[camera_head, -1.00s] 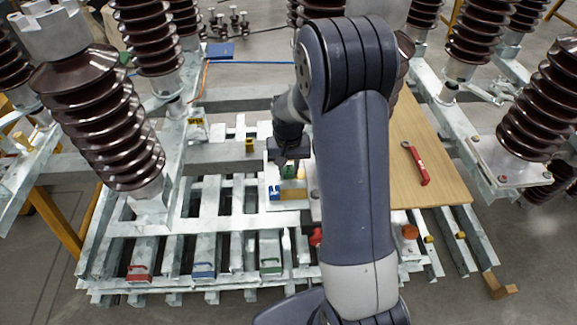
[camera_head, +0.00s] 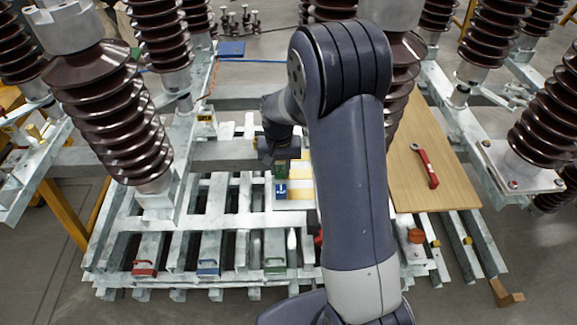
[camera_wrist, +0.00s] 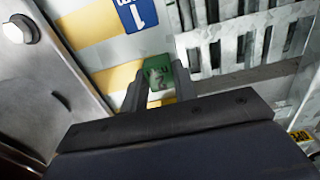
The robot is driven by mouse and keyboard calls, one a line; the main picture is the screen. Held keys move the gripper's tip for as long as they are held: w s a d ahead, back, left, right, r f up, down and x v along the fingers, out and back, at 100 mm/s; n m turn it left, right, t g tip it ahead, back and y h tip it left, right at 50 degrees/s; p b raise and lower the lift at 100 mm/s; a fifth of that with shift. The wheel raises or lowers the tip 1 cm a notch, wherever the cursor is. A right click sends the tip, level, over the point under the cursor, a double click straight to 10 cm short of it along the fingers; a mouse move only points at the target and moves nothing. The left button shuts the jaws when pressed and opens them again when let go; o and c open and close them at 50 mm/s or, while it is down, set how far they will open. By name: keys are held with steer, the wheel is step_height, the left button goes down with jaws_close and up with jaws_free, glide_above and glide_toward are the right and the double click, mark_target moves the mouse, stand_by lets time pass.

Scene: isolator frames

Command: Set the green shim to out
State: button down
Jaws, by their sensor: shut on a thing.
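The green shim (camera_head: 280,171) is a small green block on a white plate (camera_wrist: 115,50) with yellow stripes. In the wrist view the green shim (camera_wrist: 158,73) shows a pale number 2 and sits between the two fingertips of my gripper (camera_wrist: 162,80), which is shut on it. It lies at the plate's edge beside the grey slatted frame, with its yellow stripe running off to the left in that view. In the head view my dark gripper (camera_head: 278,150) is just behind the shim, partly hidden by my arm.
A blue block (camera_head: 281,191) marked 1 sits in front of the green shim, level with it at the plate's left edge. A red-handled tool (camera_head: 426,167) lies on a wooden board.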

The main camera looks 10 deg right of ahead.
steer(key=shift+w+a, duration=0.1)
steer(key=shift+a, duration=0.05)
steer(key=c, duration=1.1)
jaws_free()
steer(key=shift+a, duration=0.15)
steer(key=shift+r, duration=0.15)
step_height(320, 180, up, 11)
steer(key=shift+f+b, duration=0.2)
steer(key=shift+b, duration=0.15)
steer(key=f, duration=0.7)
steer(key=d+f, duration=0.1)
steer(key=f, duration=0.3)
steer(key=shift+p, duration=0.4)
steer(key=shift+d, duration=0.35)
